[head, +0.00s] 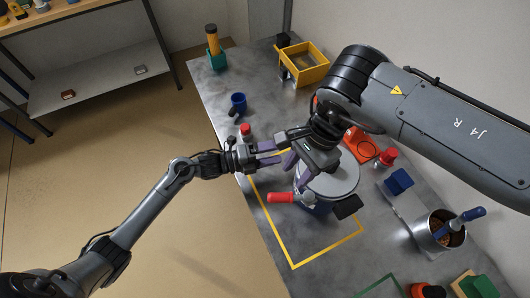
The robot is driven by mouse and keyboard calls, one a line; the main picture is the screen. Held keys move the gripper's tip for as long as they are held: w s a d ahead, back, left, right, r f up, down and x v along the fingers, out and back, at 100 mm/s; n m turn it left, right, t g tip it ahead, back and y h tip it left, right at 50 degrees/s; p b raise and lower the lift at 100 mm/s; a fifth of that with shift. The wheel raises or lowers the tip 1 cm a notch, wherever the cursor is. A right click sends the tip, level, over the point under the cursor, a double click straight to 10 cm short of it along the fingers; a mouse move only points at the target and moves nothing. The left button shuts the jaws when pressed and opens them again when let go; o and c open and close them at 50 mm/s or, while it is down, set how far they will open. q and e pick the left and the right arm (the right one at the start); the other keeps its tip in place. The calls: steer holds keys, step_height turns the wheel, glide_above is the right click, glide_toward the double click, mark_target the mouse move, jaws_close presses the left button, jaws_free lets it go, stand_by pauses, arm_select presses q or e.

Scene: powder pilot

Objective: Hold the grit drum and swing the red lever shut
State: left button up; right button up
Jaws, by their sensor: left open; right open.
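The grit drum (338,183) stands on the grey table, with a pale round lid and a bluish body. Its red lever (281,197) sticks out to the left from a metal fitting at the drum's near-left side. A black part (347,207) juts out at the drum's near-right edge. My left gripper (272,152) is open, with purple fingers pointing right, up and left of the drum. My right gripper (298,168) is open above the drum's upper-left rim and hides part of it. I cannot tell whether its fingers touch the drum.
A yellow outline (292,266) marks the table around the drum. To the right are a red tray (359,146), a red-topped item (388,157), a blue block (398,182) and a metal pot (439,232).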

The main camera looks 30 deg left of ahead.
arm_select(q)
steer(key=x, duration=0.8)
steer(key=shift+w+d, duration=0.15)
steer(key=shift+d, duration=0.05)
jaws_close()
stand_by(0.4)
